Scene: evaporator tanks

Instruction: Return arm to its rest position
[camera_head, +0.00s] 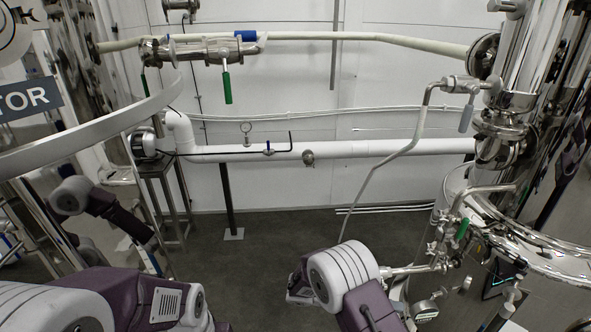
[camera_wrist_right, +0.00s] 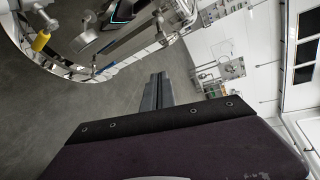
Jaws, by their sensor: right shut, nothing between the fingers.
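My right arm (camera_head: 345,275), with white and purple links, comes up from the bottom centre-right of the head view. Its gripper fingers are hard to make out there. In the right wrist view my right gripper (camera_wrist_right: 156,88) shows as two dark fingers close together, shut and empty, pointing over the grey floor. My left arm (camera_head: 100,300) fills the bottom left corner of the head view; its gripper is not seen.
A steel tank (camera_head: 540,250) with valves and a gauge (camera_head: 424,310) stands close right of my right arm. A curved steel rim (camera_head: 100,130) is at left. A white pipe (camera_head: 390,147) crosses the back. Open floor (camera_head: 290,225) lies in the middle.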

